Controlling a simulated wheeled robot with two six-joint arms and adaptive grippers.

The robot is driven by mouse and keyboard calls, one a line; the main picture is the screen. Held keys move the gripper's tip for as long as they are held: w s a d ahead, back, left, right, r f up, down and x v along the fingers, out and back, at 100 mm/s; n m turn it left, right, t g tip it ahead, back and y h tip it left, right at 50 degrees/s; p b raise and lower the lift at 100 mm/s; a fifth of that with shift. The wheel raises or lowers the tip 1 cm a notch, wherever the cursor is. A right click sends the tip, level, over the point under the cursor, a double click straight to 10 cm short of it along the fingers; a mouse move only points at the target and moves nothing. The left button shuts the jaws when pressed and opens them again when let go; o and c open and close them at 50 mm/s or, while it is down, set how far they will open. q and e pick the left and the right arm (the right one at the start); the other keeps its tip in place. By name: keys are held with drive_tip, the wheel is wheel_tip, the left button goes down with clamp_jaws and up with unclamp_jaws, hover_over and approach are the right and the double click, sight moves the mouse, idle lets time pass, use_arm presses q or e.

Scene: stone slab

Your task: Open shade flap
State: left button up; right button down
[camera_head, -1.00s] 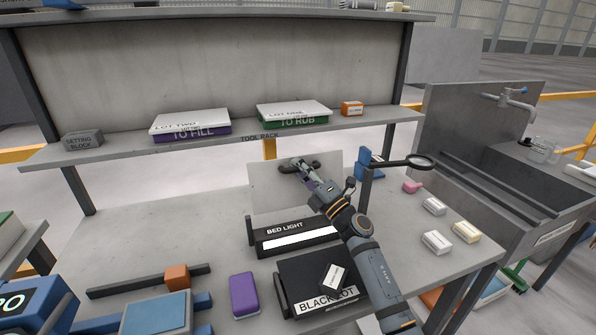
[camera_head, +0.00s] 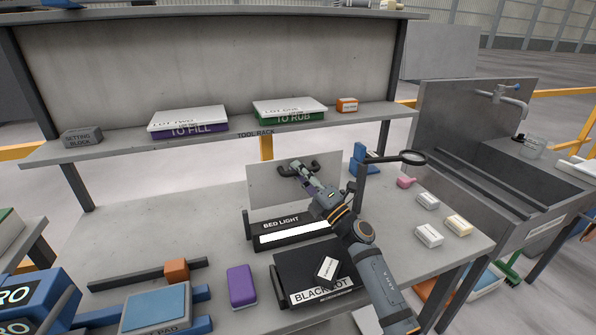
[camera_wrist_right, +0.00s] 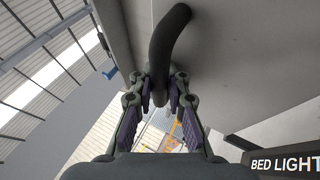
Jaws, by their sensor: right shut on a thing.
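The shade flap is a plain light grey panel (camera_head: 264,188) standing upright at the back of the black box labelled BED LIGHT (camera_head: 283,222). A dark curved handle (camera_head: 312,165) is at its upper part. My right gripper (camera_head: 300,170) is shut on this handle. In the right wrist view the dark handle (camera_wrist_right: 165,40) runs down between the fingers (camera_wrist_right: 160,95), with the grey panel (camera_wrist_right: 235,60) behind and to the right. The part of the handle between the fingers is partly hidden. My left gripper is not in view.
A rack shelf (camera_head: 330,122) with labelled boxes crosses above. Several small blocks lie at the right; the left middle table is clear.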

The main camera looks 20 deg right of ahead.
drive_tip(key=shift+f, duration=0.45)
drive_tip(key=c, duration=1.7)
unclamp_jaws()
drive_tip(key=shift+s, duration=0.1)
drive_tip(key=shift+o, duration=0.4)
drive_tip(key=shift+s+d+r, duration=0.1)
drive_tip(key=shift+s+r, duration=0.05)
drive_tip(key=shift+r, duration=0.15)
drive_tip(key=v, duration=1.2)
drive_tip(key=shift+f, duration=0.1)
